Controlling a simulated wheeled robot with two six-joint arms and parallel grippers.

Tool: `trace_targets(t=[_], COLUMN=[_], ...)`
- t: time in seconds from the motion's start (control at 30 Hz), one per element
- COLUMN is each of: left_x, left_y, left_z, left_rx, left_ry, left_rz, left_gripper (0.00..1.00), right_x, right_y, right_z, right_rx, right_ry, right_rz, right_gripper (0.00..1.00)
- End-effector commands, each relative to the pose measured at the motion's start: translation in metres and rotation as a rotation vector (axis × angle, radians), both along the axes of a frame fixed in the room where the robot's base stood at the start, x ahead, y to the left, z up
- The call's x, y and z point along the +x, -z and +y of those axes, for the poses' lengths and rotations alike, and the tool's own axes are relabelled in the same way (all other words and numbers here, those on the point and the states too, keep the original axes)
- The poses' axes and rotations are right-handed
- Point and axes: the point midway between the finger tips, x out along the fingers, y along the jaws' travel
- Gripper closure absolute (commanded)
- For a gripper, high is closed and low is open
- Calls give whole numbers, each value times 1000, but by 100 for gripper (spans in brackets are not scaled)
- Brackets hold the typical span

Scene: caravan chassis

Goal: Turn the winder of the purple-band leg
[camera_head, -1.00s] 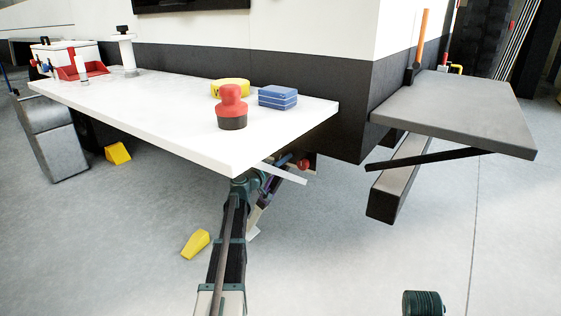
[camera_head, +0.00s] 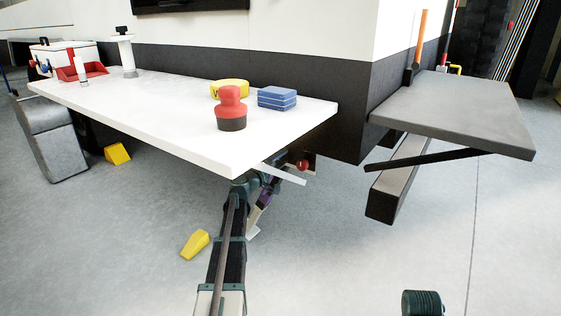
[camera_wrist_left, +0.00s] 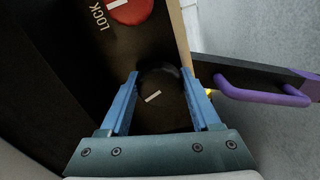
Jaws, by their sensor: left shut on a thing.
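In the left wrist view, a dark round knob (camera_wrist_left: 158,96) with a white mark, apparently the winder, sits between the two blue fingers of my left gripper (camera_wrist_left: 163,92), which is shut on it. A purple bar-shaped handle (camera_wrist_left: 262,97) is just right of the fingers. In the head view, the leg with the purple band (camera_head: 266,197) stands below the white table's near corner, tilted, partly behind my arm. My left arm reaches under the table, and its fingertips are hidden there.
A red knob (camera_wrist_left: 130,8) beside the word LOCK is above the fingers, and also shows in the head view (camera_head: 302,165). The white tabletop (camera_head: 180,125) overhangs my arm. A grey table (camera_head: 460,115) is to the right. A yellow chock (camera_head: 195,244) lies on the floor.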

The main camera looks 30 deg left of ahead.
Motion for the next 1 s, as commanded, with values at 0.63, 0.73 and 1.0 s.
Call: trace_targets(t=[0.63,0.73,1.0], left_x=[-1,-1,0], left_y=[0,0,0], left_z=[1,1,0], left_rx=[-54,-53,-53], left_ry=[-2,-2,-1], left_rz=[5,5,4], left_gripper=[92,26,6], right_x=[0,0,0], right_y=[0,0,0], right_z=[0,0,0], right_rx=[0,0,0], right_ry=[0,0,0], right_rz=[0,0,0], right_gripper=[50,50,50])
